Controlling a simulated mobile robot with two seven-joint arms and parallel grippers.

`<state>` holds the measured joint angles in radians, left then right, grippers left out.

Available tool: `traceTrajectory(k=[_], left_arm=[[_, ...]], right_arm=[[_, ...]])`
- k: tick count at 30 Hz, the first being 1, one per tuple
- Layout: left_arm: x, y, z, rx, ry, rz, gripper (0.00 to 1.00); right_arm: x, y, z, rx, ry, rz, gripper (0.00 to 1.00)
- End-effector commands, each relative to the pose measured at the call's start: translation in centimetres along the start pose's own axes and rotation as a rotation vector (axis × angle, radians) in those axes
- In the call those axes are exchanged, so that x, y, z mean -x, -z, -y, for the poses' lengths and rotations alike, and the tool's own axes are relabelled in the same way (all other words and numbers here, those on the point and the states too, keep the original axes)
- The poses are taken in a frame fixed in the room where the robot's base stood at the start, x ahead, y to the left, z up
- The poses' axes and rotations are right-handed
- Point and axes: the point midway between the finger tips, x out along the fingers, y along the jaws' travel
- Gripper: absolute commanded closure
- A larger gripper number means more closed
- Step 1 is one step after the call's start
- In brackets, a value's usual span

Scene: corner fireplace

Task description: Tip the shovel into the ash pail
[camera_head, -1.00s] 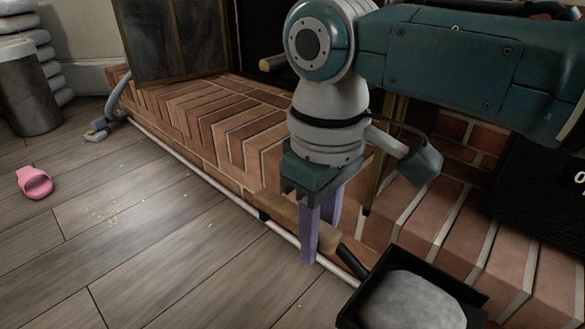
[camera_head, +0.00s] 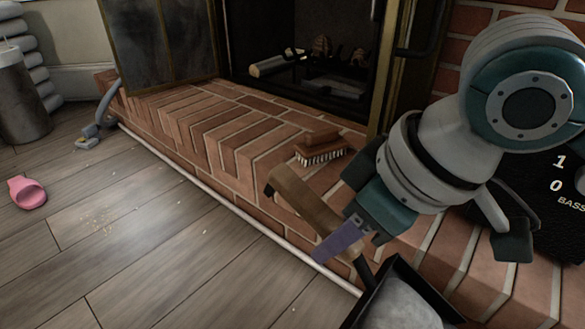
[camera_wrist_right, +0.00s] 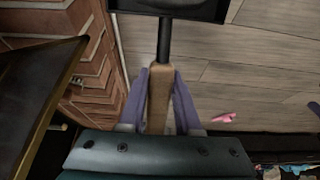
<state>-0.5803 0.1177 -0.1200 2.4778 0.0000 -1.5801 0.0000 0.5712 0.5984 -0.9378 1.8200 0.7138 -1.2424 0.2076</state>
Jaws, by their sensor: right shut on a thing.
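The shovel has a wooden handle (camera_head: 303,197) and a black metal pan (camera_head: 432,287). A heap of grey ash (camera_head: 397,307) lies in the pan, which is cut off by the lower edge of the head view. My right gripper (camera_head: 335,246) is shut on the wooden handle and holds the shovel in front of the brick hearth. In the right wrist view the handle (camera_wrist_right: 159,95) runs between the two purple fingers, and the pan (camera_wrist_right: 185,10) shows at the top.
A brush (camera_head: 320,149) lies on the brick hearth (camera_head: 225,135) before the open fireplace. A black box with white lettering (camera_head: 560,190) stands at the right. A pink object (camera_head: 27,192) and scattered crumbs lie on the wooden floor (camera_head: 150,255).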

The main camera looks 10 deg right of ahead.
Motion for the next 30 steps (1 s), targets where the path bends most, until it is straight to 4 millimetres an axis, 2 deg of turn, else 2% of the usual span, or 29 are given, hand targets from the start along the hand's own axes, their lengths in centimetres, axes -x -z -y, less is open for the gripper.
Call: traceTrajectory(k=[1, 7, 17, 23, 30], left_arm=[[1.3, 0.4, 0.0, 0.002, -0.001, -0.001, 0.0], [2.6, 0.9, 0.0, 0.003, -0.003, -0.003, 0.0], [3.4, 1.1, 0.1, 0.002, -0.002, -0.003, 0.0], [2.8, 0.9, 0.1, -0.002, 0.001, -0.002, 0.0], [3.2, 1.0, 0.3, -0.007, 0.005, -0.001, 0.0]], right_arm=[[1.2, -0.2, 0.0, -0.001, 0.002, -0.025, 1.0], [3.1, -1.1, 0.1, 0.0, 0.001, -0.151, 1.0], [6.1, -2.8, 0.1, 0.001, 0.002, -0.356, 1.0], [7.4, -4.5, 0.1, 0.003, 0.003, -0.47, 1.0], [9.2, -6.0, 0.1, -0.002, 0.003, -0.6, 1.0]])
